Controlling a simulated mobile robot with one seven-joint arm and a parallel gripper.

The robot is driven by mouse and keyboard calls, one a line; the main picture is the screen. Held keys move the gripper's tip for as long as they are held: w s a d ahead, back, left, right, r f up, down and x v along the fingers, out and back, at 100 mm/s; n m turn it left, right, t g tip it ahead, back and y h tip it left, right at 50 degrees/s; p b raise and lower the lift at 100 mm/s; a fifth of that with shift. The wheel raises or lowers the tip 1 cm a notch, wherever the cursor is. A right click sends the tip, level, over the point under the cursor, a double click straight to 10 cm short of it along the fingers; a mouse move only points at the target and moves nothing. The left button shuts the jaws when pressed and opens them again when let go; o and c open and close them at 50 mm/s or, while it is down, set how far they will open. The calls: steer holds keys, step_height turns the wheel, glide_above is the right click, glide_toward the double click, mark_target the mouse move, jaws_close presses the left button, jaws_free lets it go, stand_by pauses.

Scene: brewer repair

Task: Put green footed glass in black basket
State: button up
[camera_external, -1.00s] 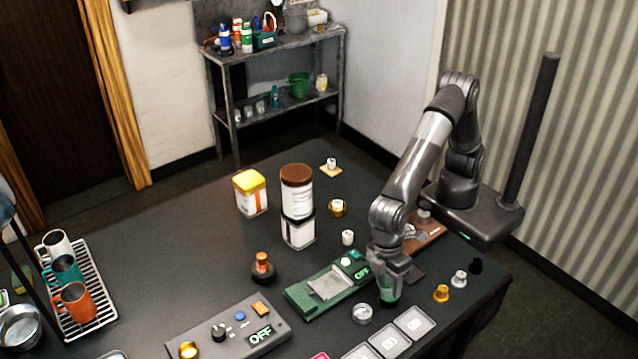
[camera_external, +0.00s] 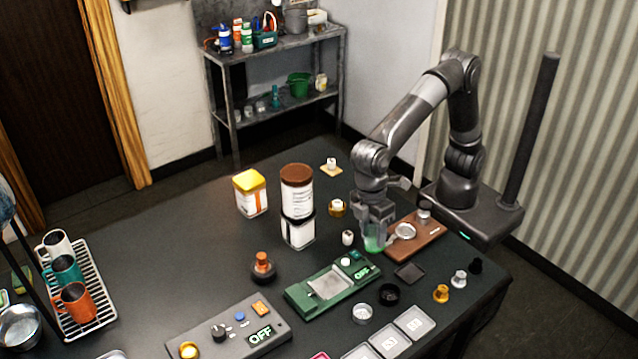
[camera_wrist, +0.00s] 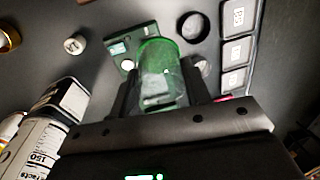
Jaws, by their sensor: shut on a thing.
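My gripper (camera_external: 376,238) is shut on the green footed glass (camera_external: 374,244) and holds it over the table, behind the right end of the green scale. In the wrist view the translucent green glass (camera_wrist: 160,75) sits between the two fingers, its rounded end facing away. The small round black basket (camera_external: 389,294) lies on the table right of the green scale, nearer the front; it also shows in the wrist view (camera_wrist: 193,26). The gripper is apart from the basket, farther back.
The green scale (camera_external: 330,288) lies in front of my gripper. A silver round basket (camera_external: 362,313) lies near the black one. A brown board (camera_external: 416,236) is close on the right.

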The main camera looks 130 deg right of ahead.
steer(key=shift+s+d+r, duration=0.15)
steer(key=shift+d+r, duration=0.15)
steer(key=shift+d, duration=0.2)
steer(key=shift+s+d+r, duration=0.1)
steer(key=shift+d+r, duration=0.2)
steer(key=shift+d, duration=0.2)
steer(key=shift+s+d+r, duration=0.1)
steer(key=shift+d+r, duration=0.05)
steer(key=m+t+h, duration=0.1)
steer(key=m+h, duration=0.1)
steer(key=m+t, duration=0.1)
steer(key=m, duration=0.1)
glide_above(390, 297)
step_height(390, 297, down, 6)
steer(key=shift+h, duration=0.3)
steer(key=shift+f, duration=2.2)
steer(key=shift+f, duration=0.1)
steer(key=shift+f, duration=0.1)
steer(key=o, duration=1.1)
